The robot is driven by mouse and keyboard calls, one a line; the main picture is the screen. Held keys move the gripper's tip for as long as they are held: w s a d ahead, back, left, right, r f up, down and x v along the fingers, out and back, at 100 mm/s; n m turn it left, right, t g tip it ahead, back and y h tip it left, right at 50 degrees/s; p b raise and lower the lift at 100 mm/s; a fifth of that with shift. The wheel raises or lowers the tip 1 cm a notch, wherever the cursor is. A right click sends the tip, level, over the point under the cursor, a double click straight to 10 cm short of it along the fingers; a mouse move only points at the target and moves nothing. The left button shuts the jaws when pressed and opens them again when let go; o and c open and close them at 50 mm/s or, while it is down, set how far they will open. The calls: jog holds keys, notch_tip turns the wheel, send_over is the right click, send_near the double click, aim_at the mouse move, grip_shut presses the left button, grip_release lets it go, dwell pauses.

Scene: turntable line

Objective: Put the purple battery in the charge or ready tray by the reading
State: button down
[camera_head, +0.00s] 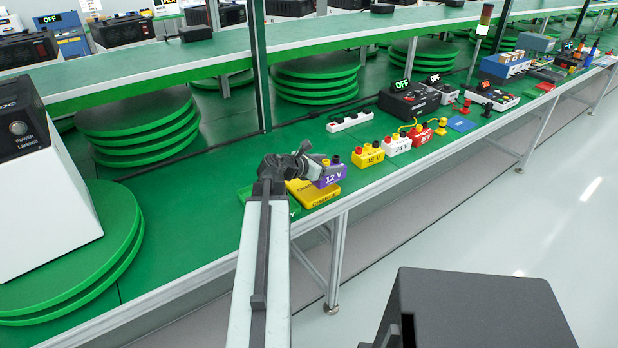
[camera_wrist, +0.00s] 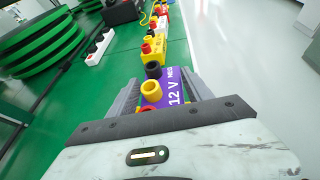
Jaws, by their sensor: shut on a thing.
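The purple battery (camera_head: 331,175), marked 12 V, is between the fingers of my gripper (camera_head: 312,165), which is shut on it. In the wrist view the purple battery (camera_wrist: 176,84) shows its terminals, with a grey finger on each side. A yellow tray (camera_head: 322,196) with dark lettering lies at the bench's front edge, just below the battery. The battery overlaps its far right part in the picture; I cannot tell whether it touches. A green tray (camera_head: 294,206) lies left of the yellow one, mostly hidden by my arm.
A yellow 48 V battery (camera_head: 369,157), a white 24 V battery (camera_head: 397,146) and a red battery (camera_head: 422,139) stand in a row to the right, with a yellow cable. A black meter (camera_head: 408,101) stands behind them. A white strip (camera_head: 349,122) lies behind.

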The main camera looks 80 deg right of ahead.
jog(key=w+f+b, duration=0.1)
jog(key=w, duration=0.1)
jog(key=w+f+b, duration=0.3)
jog(key=w, duration=0.1)
jog(key=shift+w+d+f, duration=0.2)
jog(key=shift+w+f, duration=0.05)
jog(key=shift+r, duration=0.2)
jog(key=shift+f, duration=0.15)
jog(key=shift+c, duration=2.1)
grip_release()
